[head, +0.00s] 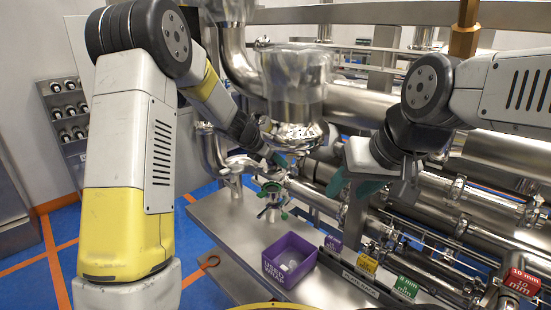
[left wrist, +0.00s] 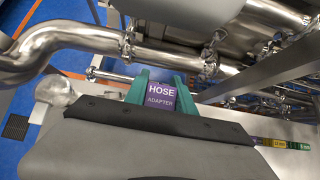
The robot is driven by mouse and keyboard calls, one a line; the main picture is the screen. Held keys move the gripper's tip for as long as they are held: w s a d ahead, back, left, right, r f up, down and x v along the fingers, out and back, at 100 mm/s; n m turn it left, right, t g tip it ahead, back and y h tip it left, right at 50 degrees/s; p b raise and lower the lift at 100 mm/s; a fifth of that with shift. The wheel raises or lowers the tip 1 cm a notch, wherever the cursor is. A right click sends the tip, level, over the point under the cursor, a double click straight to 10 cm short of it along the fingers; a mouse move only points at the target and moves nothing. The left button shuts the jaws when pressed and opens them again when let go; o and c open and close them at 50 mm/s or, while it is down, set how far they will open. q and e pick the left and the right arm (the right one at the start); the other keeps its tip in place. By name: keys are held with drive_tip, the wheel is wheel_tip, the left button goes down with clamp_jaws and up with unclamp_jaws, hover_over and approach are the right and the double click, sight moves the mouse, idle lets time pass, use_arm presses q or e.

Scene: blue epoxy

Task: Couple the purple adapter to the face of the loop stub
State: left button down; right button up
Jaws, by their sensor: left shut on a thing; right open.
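My left gripper (head: 279,160) has its teal fingers on the purple adapter (left wrist: 162,97), lettered "HOSE ADAPTER". In the left wrist view the left gripper (left wrist: 160,88) has one finger on each side of it. In the head view the adapter is too small or hidden to make out. A slim steel pipe (left wrist: 108,76) runs behind the adapter in the left wrist view; I cannot tell whether it is the loop stub or whether they touch. My right gripper (head: 358,187) is open and empty, right of the left one.
A purple bin (head: 272,270) lettered "USED WRAP" stands on the steel bench (head: 222,223). A fitting with green handles (head: 272,198) stands behind it. Coloured tags, including a yellow one (head: 367,264), line the bench's right side. Large steel pipes (head: 350,95) crowd the back.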

use_arm(q)
hover_over(276, 186)
drive_tip(key=shift+f, duration=2.45)
drive_tip(key=shift+w+d+f, duration=0.1)
drive_tip(key=shift+f, duration=0.55)
drive_tip(key=shift+r, duration=0.45)
drive_tip(key=shift+f, duration=0.6)
idle(0.6)
drive_tip(key=shift+r, duration=0.45)
drive_tip(key=shift+f, duration=0.65)
idle(0.8)
drive_tip(key=shift+r, duration=0.1)
drive_tip(key=shift+r, duration=0.5)
